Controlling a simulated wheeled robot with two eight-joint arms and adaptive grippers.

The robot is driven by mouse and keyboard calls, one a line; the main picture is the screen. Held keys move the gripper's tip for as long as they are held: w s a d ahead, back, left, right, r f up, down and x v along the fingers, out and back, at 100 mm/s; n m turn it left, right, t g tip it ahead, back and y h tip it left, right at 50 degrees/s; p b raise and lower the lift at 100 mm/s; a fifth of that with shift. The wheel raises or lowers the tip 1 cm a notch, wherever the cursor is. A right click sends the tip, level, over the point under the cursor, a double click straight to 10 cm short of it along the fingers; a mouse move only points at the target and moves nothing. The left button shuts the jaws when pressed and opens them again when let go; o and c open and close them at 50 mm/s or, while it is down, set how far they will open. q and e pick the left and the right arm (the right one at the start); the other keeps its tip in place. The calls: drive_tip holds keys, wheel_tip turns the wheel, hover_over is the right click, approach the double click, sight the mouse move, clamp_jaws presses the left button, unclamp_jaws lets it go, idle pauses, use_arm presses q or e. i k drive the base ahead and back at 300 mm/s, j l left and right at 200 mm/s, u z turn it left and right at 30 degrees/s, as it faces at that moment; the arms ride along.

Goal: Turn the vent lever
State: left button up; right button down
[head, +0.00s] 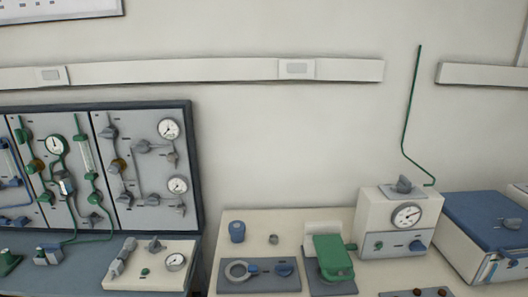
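No part is clearly marked as the vent lever. I cannot tell which of these is the vent lever. Neither of my grippers shows in the head view.
A grey panel with valves and gauges (150,215) stands at the left. A pale bench (290,222) holds a blue jar (237,231), a grey plate with a ring (258,286) and a green device (332,254). A thin green pipe (406,125) rises behind the cream box.

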sight(416, 246)
drive_tip(key=z, duration=1.3)
